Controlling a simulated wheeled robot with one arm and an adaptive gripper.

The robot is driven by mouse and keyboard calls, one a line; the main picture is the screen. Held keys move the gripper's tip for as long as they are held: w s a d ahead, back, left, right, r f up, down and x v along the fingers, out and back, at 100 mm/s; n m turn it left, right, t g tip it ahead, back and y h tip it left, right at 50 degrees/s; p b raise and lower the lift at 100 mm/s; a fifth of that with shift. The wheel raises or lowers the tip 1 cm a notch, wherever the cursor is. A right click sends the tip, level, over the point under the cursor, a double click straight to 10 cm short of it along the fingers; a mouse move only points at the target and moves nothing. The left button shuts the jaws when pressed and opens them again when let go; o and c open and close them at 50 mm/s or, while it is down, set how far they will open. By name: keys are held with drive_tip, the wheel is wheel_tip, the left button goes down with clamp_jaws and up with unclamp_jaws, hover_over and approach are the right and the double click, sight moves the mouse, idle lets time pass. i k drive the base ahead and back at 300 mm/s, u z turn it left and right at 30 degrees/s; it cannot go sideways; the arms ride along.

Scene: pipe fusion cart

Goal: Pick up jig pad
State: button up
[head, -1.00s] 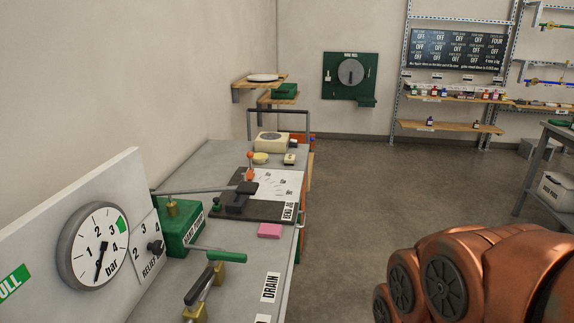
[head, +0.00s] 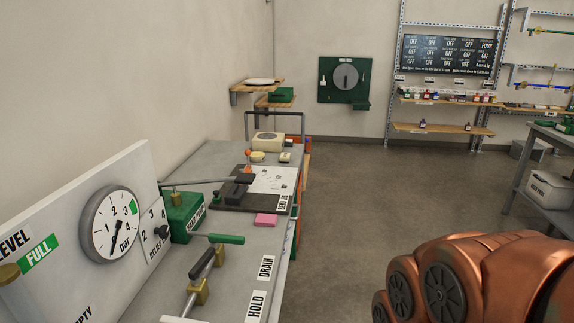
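A small pink block (head: 265,220), which looks like the jig pad, lies flat on the grey top of the cart (head: 225,262). It sits just in front of the dark plate of the bend jig (head: 225,203), near the cart's right edge, apart from the lever and valves. The bend jig bears a black block, an orange-knobbed handle and a white sheet. My copper-coloured arm fills the lower right, well apart from the pink block. My gripper is not in view.
A gauge panel (head: 110,225) rises at the left. The floor (head: 350,210) right of the cart is clear.

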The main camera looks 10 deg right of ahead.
sight(285, 158)
drive_tip(key=z, duration=0.5)
drive_tip(key=i, duration=2.85)
drive_tip(key=u, duration=2.45)
